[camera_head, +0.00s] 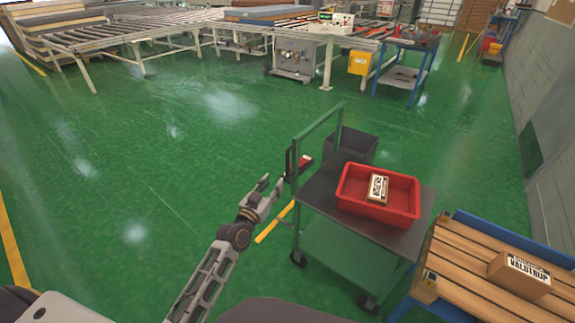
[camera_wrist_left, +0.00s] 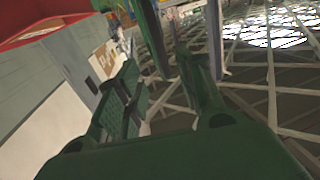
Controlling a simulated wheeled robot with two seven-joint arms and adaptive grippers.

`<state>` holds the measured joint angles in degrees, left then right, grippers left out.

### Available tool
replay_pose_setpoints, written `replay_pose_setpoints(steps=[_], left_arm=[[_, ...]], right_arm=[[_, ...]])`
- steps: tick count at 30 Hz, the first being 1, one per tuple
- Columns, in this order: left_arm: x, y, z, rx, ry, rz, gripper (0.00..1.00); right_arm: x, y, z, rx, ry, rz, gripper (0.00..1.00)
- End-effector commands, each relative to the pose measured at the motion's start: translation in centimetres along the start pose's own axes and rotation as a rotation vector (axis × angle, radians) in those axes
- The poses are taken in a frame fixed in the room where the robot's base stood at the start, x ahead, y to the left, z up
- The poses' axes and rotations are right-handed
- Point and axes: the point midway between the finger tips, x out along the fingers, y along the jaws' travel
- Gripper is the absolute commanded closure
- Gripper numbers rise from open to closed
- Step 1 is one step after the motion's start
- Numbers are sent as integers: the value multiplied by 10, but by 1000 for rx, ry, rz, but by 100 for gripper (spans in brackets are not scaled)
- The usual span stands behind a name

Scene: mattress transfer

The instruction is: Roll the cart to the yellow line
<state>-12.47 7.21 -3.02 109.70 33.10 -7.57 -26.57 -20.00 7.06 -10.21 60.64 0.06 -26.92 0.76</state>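The cart (camera_head: 340,205) has a dark top, green posts and a tall green handle frame at its left end. It stands on black castors right of centre. A red bin (camera_head: 352,205) holding a small box (camera_head: 377,188) sits on its top. My left gripper (camera_head: 272,185) is left of the handle frame, apart from it in the head view. Its fingers are spread in the left wrist view (camera_wrist_left: 160,85), with a green post (camera_wrist_left: 153,38) beyond the gap. A short yellow line (camera_head: 276,222) lies on the floor beside the cart's left end. My right gripper is out of view.
A slatted bench (camera_head: 462,262) with a cardboard box (camera_head: 520,274) stands close to the cart's right. A dark bin (camera_head: 357,144) is behind the cart. Another yellow line (camera_head: 11,250) runs at far left. Green floor left of the cart is clear; conveyors (camera_head: 130,31) stand at the back.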

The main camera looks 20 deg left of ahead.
Motion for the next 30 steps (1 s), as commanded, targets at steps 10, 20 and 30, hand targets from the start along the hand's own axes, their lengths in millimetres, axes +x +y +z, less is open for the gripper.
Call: replay_pose_setpoints(steps=[10,20,30], left_arm=[[28,0,-1,-1,2,0,63],[54,0,0,-1,1,0,63],[81,0,-1,0,2,0,63]], right_arm=[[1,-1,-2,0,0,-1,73],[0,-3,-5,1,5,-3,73],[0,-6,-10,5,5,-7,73]])
